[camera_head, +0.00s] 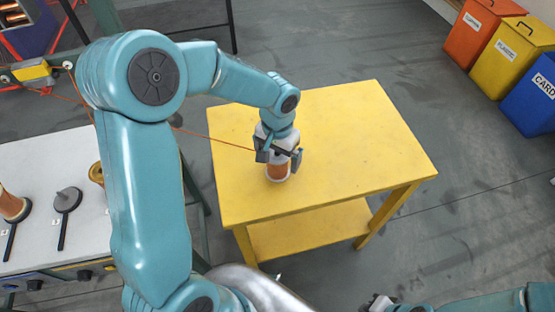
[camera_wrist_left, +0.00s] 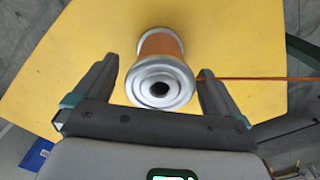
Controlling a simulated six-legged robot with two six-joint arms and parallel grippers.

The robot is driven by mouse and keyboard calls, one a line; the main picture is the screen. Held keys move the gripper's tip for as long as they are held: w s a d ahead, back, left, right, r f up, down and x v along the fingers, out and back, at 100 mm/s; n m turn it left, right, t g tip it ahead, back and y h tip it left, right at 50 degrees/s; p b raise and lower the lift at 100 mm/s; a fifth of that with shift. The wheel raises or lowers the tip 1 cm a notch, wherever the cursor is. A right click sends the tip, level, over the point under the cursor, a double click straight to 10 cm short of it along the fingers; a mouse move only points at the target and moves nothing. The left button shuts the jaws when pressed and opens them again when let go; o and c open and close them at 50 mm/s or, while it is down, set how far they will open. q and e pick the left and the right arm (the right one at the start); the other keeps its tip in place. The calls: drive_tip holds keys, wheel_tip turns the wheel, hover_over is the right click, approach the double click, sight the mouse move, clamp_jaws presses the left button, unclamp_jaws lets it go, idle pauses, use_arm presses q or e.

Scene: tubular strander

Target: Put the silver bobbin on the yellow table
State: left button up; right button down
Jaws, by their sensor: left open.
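The silver bobbin (camera_head: 278,172), with silver flanges and copper-coloured winding, stands on the yellow table (camera_head: 350,130) near its left side. It also shows in the left wrist view (camera_wrist_left: 160,80), between the fingers. My left gripper (camera_head: 281,157) is above the bobbin, open, with its fingers at either side. In the left wrist view a gap shows on both sides between the bobbin and the fingers (camera_wrist_left: 158,88). My right gripper (camera_head: 380,303) is only partly in view at the bottom edge, away from the table, and its jaws are not clear.
A thin orange wire (camera_head: 215,139) runs from the bobbin to the upper left. A grey bench (camera_head: 40,165) at left holds another copper bobbin (camera_head: 14,205) and a dark spindle (camera_head: 67,200). Orange, yellow and blue bins (camera_head: 510,58) stand at upper right. Most of the tabletop is clear.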

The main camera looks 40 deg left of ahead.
use_arm(q)
wheel_tip(320, 180, up, 9)
idle(0.8)
